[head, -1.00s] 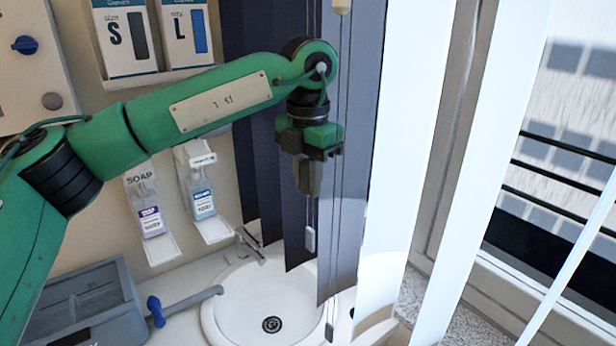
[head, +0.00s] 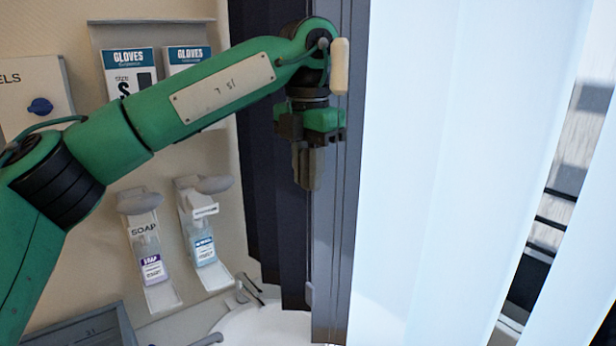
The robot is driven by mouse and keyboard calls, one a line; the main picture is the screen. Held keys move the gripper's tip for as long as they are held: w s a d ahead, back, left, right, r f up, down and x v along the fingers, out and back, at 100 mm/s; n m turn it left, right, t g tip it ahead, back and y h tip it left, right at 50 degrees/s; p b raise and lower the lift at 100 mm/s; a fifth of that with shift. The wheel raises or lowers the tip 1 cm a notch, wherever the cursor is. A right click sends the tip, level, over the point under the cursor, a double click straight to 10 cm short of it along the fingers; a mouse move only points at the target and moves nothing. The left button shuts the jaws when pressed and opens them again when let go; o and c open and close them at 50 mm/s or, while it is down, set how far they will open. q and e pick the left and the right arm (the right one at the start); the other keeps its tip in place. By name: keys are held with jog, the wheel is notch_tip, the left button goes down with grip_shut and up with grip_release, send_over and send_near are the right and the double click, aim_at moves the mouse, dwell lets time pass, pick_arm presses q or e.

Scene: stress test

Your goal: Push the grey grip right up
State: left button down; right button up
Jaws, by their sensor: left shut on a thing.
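My left gripper (head: 308,172) hangs from the green arm, fingers pointing down, in front of the dark blind slats in the head view. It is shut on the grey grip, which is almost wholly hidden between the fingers. Thin cords run up and down the blind here. A beige grip (head: 340,66) hangs on a cord beside my wrist, above the fingers and a little to the right. A small light grey piece (head: 309,292) hangs on the cord well below the fingers. My right gripper is not in view.
Pale blind slats (head: 400,180) stand right of the gripper, before the window. A white sink (head: 265,328) lies below. Two soap dispensers (head: 150,255) and glove boxes (head: 130,75) are on the left wall, behind my arm.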

pick_arm(q)
jog(key=c, duration=1.2)
grip_release()
jog(key=shift+c, duration=0.2)
notch_tip(320, 180, up, 14)
jog(key=shift+f, duration=0.15)
jog(key=shift+c, duration=0.2)
